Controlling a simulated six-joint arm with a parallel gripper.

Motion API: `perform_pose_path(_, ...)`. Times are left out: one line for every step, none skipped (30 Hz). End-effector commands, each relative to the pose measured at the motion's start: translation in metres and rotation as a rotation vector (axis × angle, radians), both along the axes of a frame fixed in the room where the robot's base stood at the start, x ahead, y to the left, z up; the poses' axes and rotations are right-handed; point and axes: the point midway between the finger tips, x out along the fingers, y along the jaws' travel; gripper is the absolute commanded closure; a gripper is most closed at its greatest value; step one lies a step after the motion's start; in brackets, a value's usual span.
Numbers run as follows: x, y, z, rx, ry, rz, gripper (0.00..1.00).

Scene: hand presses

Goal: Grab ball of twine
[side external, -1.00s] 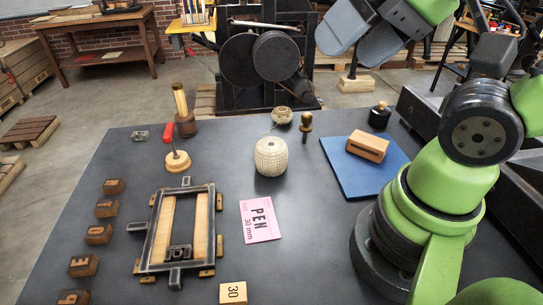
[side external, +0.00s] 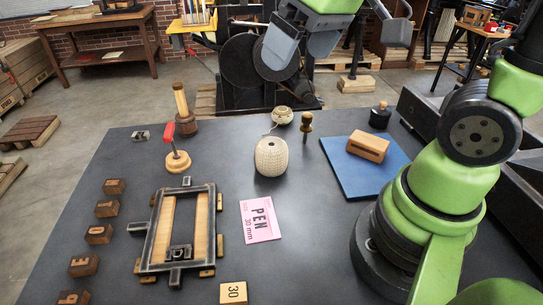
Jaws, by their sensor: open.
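A cream, ribbed, rounded body (side external: 271,157) stands upright near the middle of the dark table. Just behind it is a smaller tan wound thing (side external: 282,116) with a thin loose strand at its left. Which of these two is the ball of twine, I cannot tell for sure. My gripper (side external: 337,45) is open and empty at the top of the view, with its grey fingers spread wide. It is above both, touching neither.
A wooden block (side external: 368,147) sits on a blue pad (side external: 352,172). A red-handled tool (side external: 173,150) and a wooden-handled tool (side external: 183,108) stand left. A metal frame (side external: 152,230) and pink card (side external: 260,220) lie in front.

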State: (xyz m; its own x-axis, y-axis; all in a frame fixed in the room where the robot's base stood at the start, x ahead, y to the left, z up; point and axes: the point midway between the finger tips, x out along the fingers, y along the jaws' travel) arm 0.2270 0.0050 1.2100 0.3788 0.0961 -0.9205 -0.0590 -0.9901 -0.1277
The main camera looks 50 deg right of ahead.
Motion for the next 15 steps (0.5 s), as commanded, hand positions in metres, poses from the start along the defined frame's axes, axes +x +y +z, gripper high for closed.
perform_pose_path(0.014,-0.005,-0.013,-0.021,0.048,0.037,0.00)
perform_pose_path(0.022,-0.008,-0.020,-0.035,0.070,0.063,0.00)
perform_pose_path(0.032,-0.012,-0.031,-0.052,0.098,0.101,0.00)
perform_pose_path(0.039,-0.015,-0.039,-0.064,0.121,0.128,0.00)
perform_pose_path(0.046,-0.019,-0.048,-0.075,0.143,0.157,0.00)
perform_pose_path(0.054,-0.023,-0.061,-0.087,0.173,0.195,0.00)
perform_pose_path(0.060,-0.026,-0.072,-0.095,0.195,0.224,0.00)
perform_pose_path(0.065,-0.029,-0.082,-0.102,0.215,0.252,0.00)
perform_pose_path(0.071,-0.033,-0.096,-0.109,0.242,0.290,0.00)
perform_pose_path(0.074,-0.036,-0.107,-0.113,0.260,0.316,0.00)
perform_pose_path(0.077,-0.038,-0.117,-0.116,0.278,0.342,0.00)
perform_pose_path(0.080,-0.041,-0.129,-0.118,0.298,0.374,0.00)
perform_pose_path(0.082,-0.044,-0.138,-0.120,0.313,0.395,0.00)
perform_pose_path(0.084,-0.046,-0.146,-0.123,0.324,0.416,0.00)
perform_pose_path(0.085,-0.048,-0.155,-0.124,0.338,0.438,0.00)
